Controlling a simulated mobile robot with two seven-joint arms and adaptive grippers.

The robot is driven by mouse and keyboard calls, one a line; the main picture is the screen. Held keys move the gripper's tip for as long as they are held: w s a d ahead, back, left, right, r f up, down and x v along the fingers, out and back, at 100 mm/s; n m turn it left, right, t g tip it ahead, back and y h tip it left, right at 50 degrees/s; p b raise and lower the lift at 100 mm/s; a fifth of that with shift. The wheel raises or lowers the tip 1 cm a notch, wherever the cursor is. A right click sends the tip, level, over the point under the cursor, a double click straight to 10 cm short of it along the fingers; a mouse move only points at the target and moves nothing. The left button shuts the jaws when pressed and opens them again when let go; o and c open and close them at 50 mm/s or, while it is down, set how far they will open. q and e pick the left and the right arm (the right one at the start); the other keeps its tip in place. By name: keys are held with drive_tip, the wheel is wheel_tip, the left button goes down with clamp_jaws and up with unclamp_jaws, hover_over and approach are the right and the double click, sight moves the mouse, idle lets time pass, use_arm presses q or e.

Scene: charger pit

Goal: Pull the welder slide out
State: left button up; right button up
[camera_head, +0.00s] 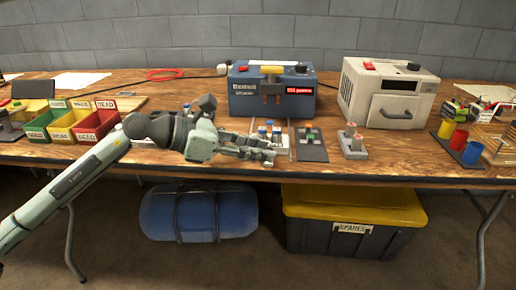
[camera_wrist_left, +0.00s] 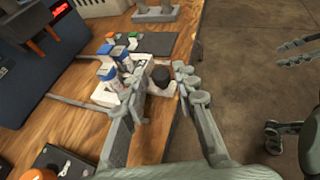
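The blue spot welder (camera_head: 272,93) stands on the bench with its copper-coloured arms at the front. Its slide (camera_wrist_left: 107,93) is a pale plate with several blue-and-white cells, between two thin rails in front of the welder. A dark round knob (camera_wrist_left: 161,75) stands at the slide's near end. My left gripper (camera_head: 268,153) is at the bench's front edge; in the left wrist view its fingers (camera_wrist_left: 163,98) are spread, with the knob between and just beyond the tips. I cannot tell whether they touch it. My right gripper (camera_wrist_left: 285,88) shows partly at the right edge of the wrist view, fingers apart and empty.
A dark mat (camera_head: 312,147) with small coloured blocks and a grey stand (camera_head: 353,146) lie right of the slide. Parts bins (camera_head: 88,124) stand left, a cream box (camera_head: 385,95) right. The floor before the bench front is open; a yellow-lidded crate (camera_head: 353,205) is beneath.

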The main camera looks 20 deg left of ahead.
use_arm(q)
drive_tip(key=v, duration=1.2)
idle(0.5)
